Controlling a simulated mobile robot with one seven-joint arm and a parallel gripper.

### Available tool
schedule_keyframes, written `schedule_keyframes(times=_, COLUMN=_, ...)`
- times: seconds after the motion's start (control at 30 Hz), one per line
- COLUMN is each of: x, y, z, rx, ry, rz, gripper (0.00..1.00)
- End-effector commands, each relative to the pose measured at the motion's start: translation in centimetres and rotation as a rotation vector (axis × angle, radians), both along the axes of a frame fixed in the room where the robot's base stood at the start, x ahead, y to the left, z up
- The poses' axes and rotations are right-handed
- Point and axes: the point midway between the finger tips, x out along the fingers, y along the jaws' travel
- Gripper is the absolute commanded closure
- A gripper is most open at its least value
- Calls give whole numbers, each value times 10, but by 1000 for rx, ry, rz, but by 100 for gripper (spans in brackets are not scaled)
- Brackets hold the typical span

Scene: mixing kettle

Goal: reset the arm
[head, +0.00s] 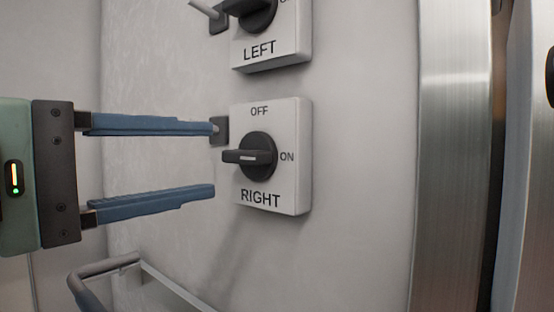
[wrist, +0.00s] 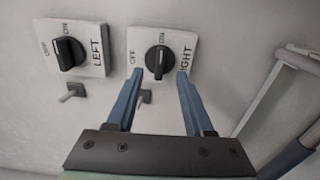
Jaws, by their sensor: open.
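My gripper (head: 213,160) is open and empty, with two blue fingers pointing at the wall-mounted RIGHT switch. The RIGHT switch box (head: 283,182) is white with OFF at its top and ON at its right side. Its black knob (head: 258,157) lies level, in line with the ON mark. In the wrist view, the gripper (wrist: 160,76) has its fingertips on either side of the RIGHT knob (wrist: 159,61), and a gap shows around the knob. I cannot tell exactly how far the tips are from the box.
The LEFT switch box (head: 282,45) is above the RIGHT one, with a black knob (wrist: 68,53). Small grey lever fittings (head: 220,130) (wrist: 71,92) stick out beside the switches. A metal tray or rail (head: 165,290) is below. A steel post (head: 450,160) stands to the right.

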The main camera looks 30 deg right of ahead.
Motion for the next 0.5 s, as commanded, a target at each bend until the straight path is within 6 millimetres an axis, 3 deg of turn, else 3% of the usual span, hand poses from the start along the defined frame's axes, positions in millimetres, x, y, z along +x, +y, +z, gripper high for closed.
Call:
schedule_keyframes(times=0.2, x=-6, y=17, z=0, rx=0, ry=0, rz=1, gripper=48)
schedule_keyframes(times=0.5, x=-7, y=18, z=0, rx=0, ry=0, rz=0, gripper=48)
